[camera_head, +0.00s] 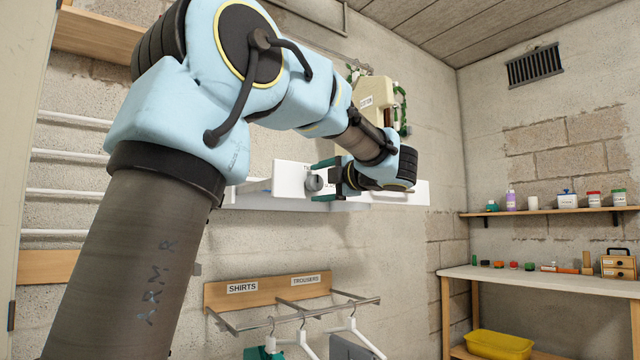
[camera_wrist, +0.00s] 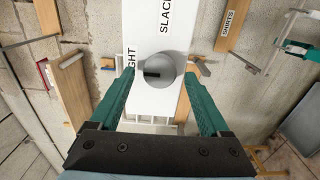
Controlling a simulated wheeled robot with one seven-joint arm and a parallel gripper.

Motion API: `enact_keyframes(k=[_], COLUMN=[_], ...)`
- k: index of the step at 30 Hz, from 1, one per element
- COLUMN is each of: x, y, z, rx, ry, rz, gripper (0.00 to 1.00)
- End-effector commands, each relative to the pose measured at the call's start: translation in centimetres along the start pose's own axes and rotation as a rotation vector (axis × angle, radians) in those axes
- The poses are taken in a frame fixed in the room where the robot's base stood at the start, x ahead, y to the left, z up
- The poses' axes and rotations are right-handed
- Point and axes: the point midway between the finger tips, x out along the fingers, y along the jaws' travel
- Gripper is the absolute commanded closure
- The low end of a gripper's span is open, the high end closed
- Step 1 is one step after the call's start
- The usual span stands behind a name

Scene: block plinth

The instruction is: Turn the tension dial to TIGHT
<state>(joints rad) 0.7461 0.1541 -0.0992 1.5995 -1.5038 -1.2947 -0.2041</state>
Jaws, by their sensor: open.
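The tension dial (camera_head: 313,182) is a round grey knob on a white panel (camera_head: 288,180) fixed to the wall. In the wrist view the dial (camera_wrist: 167,67) has a dark slot on the left part of its face. The label SLACK (camera_wrist: 165,16) is above it; a label ending in GHT (camera_wrist: 131,59) is at its left, partly hidden by a finger. My gripper (camera_wrist: 148,74) is open, with one green finger on each side of the dial. My gripper (camera_head: 323,180) faces the dial in the head view.
A cream machine (camera_head: 376,100) hangs above the panel. Below it is a rail with SHIRTS (camera_head: 242,287) and TROUSERS labels and hangers (camera_head: 300,340). At right are a shelf with bottles (camera_head: 550,212) and a bench (camera_head: 530,273) with small items. A yellow tub (camera_head: 500,344) sits below.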

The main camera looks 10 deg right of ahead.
Motion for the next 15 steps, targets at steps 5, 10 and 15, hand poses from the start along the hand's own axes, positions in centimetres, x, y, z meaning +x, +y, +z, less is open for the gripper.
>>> enact_keyframes(k=[5, 10, 15], x=[-0.5, -2.9, -6.4], y=[0.0, 0.0, 0.0], z=[0.1, 0.1, 0.1], rx=[-0.001, -0.001, -0.001], ry=[-0.002, -0.005, -0.005], rz=[0.0, 0.0, 0.001], gripper=[0.2, 0.2, 0.2])
